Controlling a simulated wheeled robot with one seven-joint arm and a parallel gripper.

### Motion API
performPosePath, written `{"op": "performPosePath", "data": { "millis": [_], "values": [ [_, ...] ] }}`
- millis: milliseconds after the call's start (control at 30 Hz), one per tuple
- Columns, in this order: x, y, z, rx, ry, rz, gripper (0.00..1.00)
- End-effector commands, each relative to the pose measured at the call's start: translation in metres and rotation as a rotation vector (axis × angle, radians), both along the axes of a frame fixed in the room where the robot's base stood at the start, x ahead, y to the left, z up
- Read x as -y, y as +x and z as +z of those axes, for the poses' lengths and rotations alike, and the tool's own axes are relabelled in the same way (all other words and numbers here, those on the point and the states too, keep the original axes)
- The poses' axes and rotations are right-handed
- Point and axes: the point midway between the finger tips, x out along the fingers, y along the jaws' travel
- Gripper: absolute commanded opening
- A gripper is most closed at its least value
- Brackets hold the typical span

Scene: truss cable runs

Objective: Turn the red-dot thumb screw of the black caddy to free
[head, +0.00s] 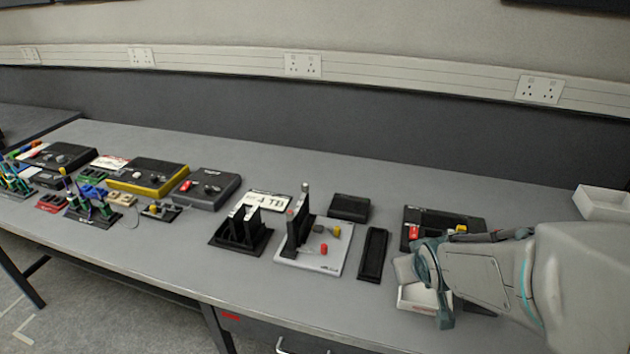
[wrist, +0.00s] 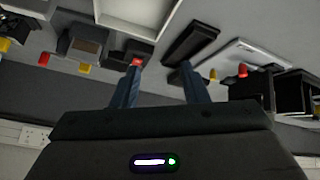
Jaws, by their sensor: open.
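The black caddy (head: 445,216) sits at the right of the bench, partly hidden by my arm in the head view. A red knob (head: 413,231) is at its left and a yellow one (head: 461,228) at its right. In the wrist view, a red knob (wrist: 136,62) shows near the left fingertip, with a yellow knob (wrist: 84,68) and another red knob (wrist: 44,59) further left. I cannot make out a red dot or the screw's setting. My gripper (wrist: 160,72) is open, with nothing between its fingers. Contact with the red knob cannot be told.
A white open tray (head: 416,304) lies in front of the caddy, under my gripper. A narrow black tray (head: 371,260) and a white plate (head: 290,257) with red and yellow knobs stand left. A white bin (head: 603,204) is at the far right. The wall runs behind.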

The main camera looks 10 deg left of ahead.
Motion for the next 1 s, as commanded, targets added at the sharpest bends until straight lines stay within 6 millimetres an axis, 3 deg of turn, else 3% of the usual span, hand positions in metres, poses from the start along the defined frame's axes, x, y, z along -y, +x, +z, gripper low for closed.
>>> {"op": "performPosePath", "data": {
  "millis": [33,200,333,500,633,800,1000],
  "values": [
    [-0.015,0.013,-0.016,0.039,0.016,0.061,0.4],
    [-0.074,0.046,-0.037,0.213,0.126,0.27,0.4],
    [-0.123,0.054,-0.043,0.347,0.269,0.414,0.4],
    [-0.17,0.051,-0.032,0.509,0.484,0.538,0.4],
    [-0.189,0.044,-0.019,0.598,0.61,0.583,0.4],
    [-0.198,0.041,-0.008,0.652,0.686,0.601,0.4],
    [-0.217,0.055,-0.006,0.659,0.695,0.605,0.4]
  ]
}}
